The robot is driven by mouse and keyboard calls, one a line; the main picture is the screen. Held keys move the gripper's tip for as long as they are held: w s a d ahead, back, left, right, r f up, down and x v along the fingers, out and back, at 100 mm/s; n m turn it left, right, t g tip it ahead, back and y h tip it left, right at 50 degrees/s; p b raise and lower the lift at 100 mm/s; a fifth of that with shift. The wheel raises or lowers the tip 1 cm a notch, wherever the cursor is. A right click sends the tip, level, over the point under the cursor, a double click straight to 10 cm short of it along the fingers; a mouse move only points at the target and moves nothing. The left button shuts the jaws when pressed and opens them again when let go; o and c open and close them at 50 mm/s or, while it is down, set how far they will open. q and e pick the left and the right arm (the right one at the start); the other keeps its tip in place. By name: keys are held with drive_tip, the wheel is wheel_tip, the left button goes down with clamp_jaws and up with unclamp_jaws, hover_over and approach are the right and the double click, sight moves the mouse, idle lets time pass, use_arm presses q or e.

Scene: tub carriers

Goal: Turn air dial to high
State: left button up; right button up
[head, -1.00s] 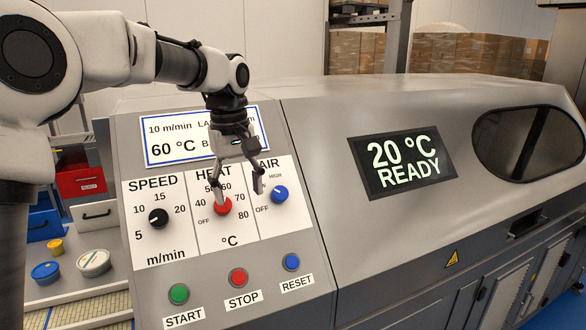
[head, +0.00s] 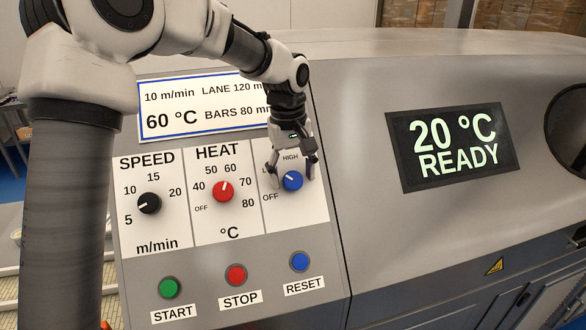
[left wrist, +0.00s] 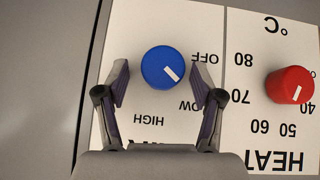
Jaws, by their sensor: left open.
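The blue air dial (head: 292,181) sits on the right of the sloped control panel. It also shows in the left wrist view (left wrist: 162,66). Its white mark points up and left in the head view, toward the LOW label (left wrist: 193,105), away from HIGH (head: 290,157). My left gripper (head: 291,172) is open, with one finger on each side of the dial. In the left wrist view, a gap shows between the dial and each finger. LOW is mostly hidden by a finger in the head view. My right gripper is not in view.
The red heat dial (head: 223,191) and black speed dial (head: 149,203) are left of the air dial. Green start (head: 169,288), red stop (head: 236,274) and blue reset (head: 300,261) buttons are below. A display (head: 453,147) reads 20 °C READY.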

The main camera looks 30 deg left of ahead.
use_arm(q)
drive_tip(key=shift+w+d, duration=0.1)
drive_tip(key=shift+w, duration=0.1)
drive_tip(key=shift+s+d+r, duration=0.1)
drive_tip(key=shift+s+d, duration=0.05)
drive_tip(key=shift+s, duration=0.05)
drive_tip(key=shift+c, duration=0.3)
drive_tip(key=shift+s+r, duration=0.2)
drive_tip(key=shift+s, duration=0.3)
drive_tip(key=c, duration=1.1)
drive_tip(key=shift+w, duration=0.15)
drive_tip(key=shift+f, duration=0.1)
drive_tip(key=m+g+y, duration=0.2)
drive_tip(key=m+y, duration=0.1)
drive_tip(key=shift+w+d+m+g, duration=0.2)
drive_tip(key=shift+d+m+g, duration=0.1)
drive_tip(key=shift+m+g, duration=0.1)
drive_tip(key=m+y, duration=0.1)
drive_tip(key=m+g+y, duration=0.1)
drive_tip(key=m, duration=0.1)
drive_tip(key=m+y, duration=0.1)
drive_tip(key=y, duration=0.1)
drive_tip(key=shift+w+d+f+g, duration=0.1)
drive_tip(key=shift+d+f+g, duration=0.15)
drive_tip(key=shift+d+g, duration=0.05)
drive_tip(key=shift+m+y, duration=0.3)
drive_tip(key=shift+m, duration=0.1)
